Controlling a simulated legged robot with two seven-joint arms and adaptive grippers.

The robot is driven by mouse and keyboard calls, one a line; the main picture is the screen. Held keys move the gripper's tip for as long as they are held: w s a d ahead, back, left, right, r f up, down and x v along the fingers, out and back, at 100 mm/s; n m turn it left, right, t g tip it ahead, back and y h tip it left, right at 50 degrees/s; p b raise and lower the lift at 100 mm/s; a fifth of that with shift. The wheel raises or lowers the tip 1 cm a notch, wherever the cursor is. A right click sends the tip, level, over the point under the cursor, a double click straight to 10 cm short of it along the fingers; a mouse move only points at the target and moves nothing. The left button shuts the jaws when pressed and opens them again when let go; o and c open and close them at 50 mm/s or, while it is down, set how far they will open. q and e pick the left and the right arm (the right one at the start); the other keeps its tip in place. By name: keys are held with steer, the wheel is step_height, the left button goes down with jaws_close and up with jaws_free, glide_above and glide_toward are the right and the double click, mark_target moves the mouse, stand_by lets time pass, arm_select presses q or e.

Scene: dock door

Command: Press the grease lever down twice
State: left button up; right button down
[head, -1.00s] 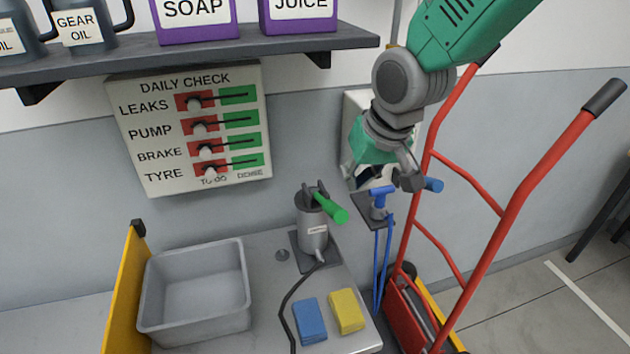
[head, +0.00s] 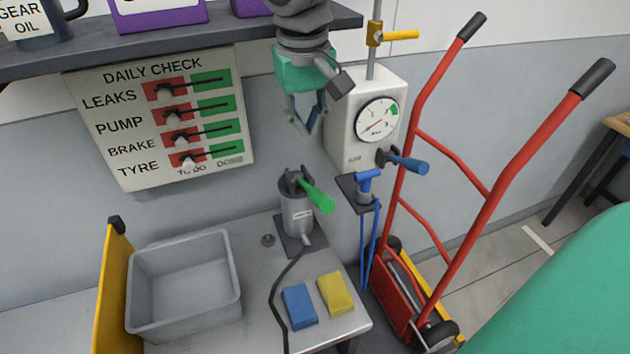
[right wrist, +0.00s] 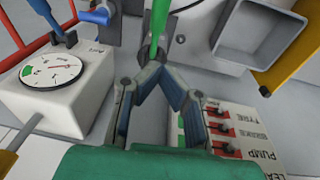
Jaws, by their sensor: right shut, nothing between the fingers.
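The grease pump (head: 297,212) is a grey cylinder on a dark plate at the back of the bench. Its lever has a green grip (head: 316,196) that points toward the front right and slopes slightly down. My right gripper (head: 309,132) hangs above the pump, apart from the lever, with its fingers shut and empty. In the right wrist view, the green grip (right wrist: 158,25) shows just beyond the closed fingertips (right wrist: 152,68), and the pump body is partly hidden. My left gripper is not in view.
A gauge box (head: 345,125) with a blue-handled valve (head: 408,164) is right of the gripper. A blue T-handled tool (head: 368,185) and red hand truck (head: 490,200) stand right. A grey bin (head: 185,325), blue sponge (head: 299,307) and yellow sponge (head: 336,294) are on the bench. A shelf (head: 180,42) overhangs.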

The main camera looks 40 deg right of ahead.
glide_above(316, 192)
steer(key=w, duration=0.1)
steer(key=f, duration=0.8)
steer(key=shift+w+a+f, duration=0.1)
steer(key=shift+a+f, duration=0.2)
steer(key=shift+f, duration=0.05)
steer(key=f, duration=0.1)
steer(key=s+f+p, duration=0.1)
steer(key=f, duration=0.1)
steer(key=shift+s+d, duration=0.15)
steer(key=shift+d, duration=0.05)
steer(key=shift+s+f, duration=0.2)
steer(key=shift+f, duration=0.3)
